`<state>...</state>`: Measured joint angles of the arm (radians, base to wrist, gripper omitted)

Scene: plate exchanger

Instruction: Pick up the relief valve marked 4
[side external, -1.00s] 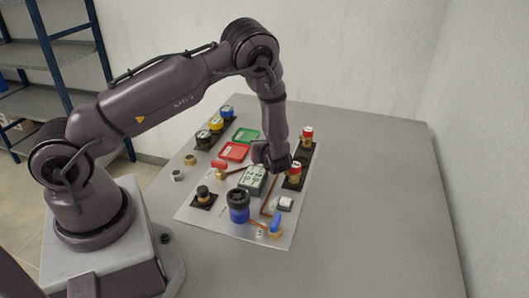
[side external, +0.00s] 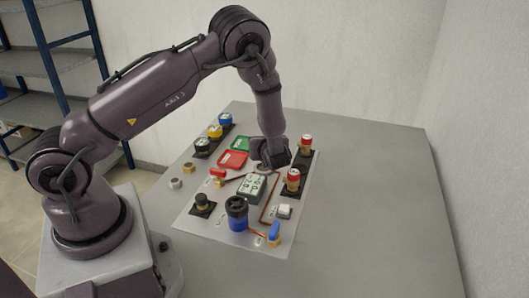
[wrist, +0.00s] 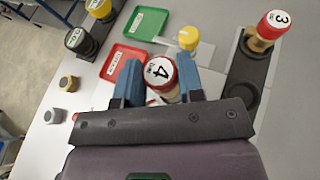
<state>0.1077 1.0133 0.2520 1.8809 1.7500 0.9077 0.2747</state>
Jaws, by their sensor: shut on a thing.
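The relief valve marked 4 (wrist: 161,74) has a red cap with a white label and a pale brass body. In the wrist view it sits between the two blue fingers of my gripper (wrist: 158,82), which are shut on it. Its lower end is hidden by the gripper. In the side view my gripper (side external: 268,163) is above the board, behind the grey label box, and the held valve is not clearly visible there. A similar valve marked 3 (wrist: 272,28) stands in a black holder (wrist: 248,70) beside an empty round recess.
Another red-capped valve (side external: 293,178) stands on the right of the board. A red tray (side external: 232,160) and green tray (side external: 240,144) lie left of my gripper. A yellow-capped part (wrist: 188,37) is just beyond the fingers. The table's right side is clear.

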